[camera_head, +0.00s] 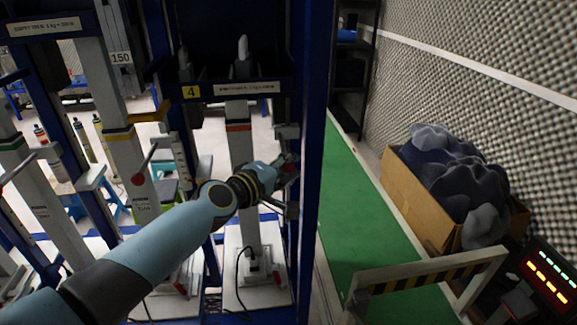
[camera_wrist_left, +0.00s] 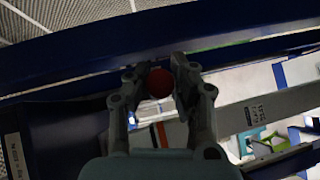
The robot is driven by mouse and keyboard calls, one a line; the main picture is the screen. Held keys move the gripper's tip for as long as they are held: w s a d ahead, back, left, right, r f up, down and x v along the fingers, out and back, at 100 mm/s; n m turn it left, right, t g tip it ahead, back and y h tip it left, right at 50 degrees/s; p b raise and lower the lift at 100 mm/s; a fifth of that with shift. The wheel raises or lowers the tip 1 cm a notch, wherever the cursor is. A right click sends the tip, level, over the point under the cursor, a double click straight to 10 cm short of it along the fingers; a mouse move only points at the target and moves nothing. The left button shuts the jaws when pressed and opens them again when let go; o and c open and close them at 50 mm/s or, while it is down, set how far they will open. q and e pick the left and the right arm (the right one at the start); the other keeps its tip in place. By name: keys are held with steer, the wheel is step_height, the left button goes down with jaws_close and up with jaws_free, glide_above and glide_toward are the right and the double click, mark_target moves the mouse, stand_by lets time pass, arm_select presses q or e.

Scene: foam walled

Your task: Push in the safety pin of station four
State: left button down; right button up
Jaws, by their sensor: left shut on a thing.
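Station four carries a yellow tag with a 4 (camera_head: 191,92) on its dark crossbar. Below the tag stands its white column (camera_head: 240,145) with an orange band. My left arm reaches across to the right of this column. My left gripper (camera_head: 286,168) is at the blue upright on the station's right side. In the left wrist view the safety pin's red ball knob (camera_wrist_left: 160,83) sits between the two fingers of the left gripper (camera_wrist_left: 160,78), which are shut on it. The pin's shaft is hidden behind the knob. My right gripper is not in view.
A blue frame post (camera_head: 309,150) stands right beside the gripper. A green floor strip (camera_head: 360,215) runs to its right. A cardboard box (camera_head: 420,200) of dark foam lumps, a striped barrier (camera_head: 425,282) and a lit panel (camera_head: 553,283) stand at the right.

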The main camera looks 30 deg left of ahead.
mark_target(282, 143)
arm_select(q)
steer(key=w+a+b, duration=0.1)
steer(key=w, duration=0.1)
steer(key=w+a+b, duration=0.3)
steer(key=w+a, duration=0.1)
steer(key=w, duration=0.1)
steer(key=shift+a+f+b, duration=0.15)
steer(key=shift+f+b, duration=0.05)
steer(key=shift+b, duration=0.1)
steer(key=shift+r, duration=0.25)
steer(key=c, duration=1.3)
jaws_free()
steer(key=shift+a+f, duration=0.1)
steer(key=shift+a, duration=0.05)
steer(key=shift+c, duration=0.2)
steer(key=v, duration=1.2)
steer(key=shift+f, duration=0.1)
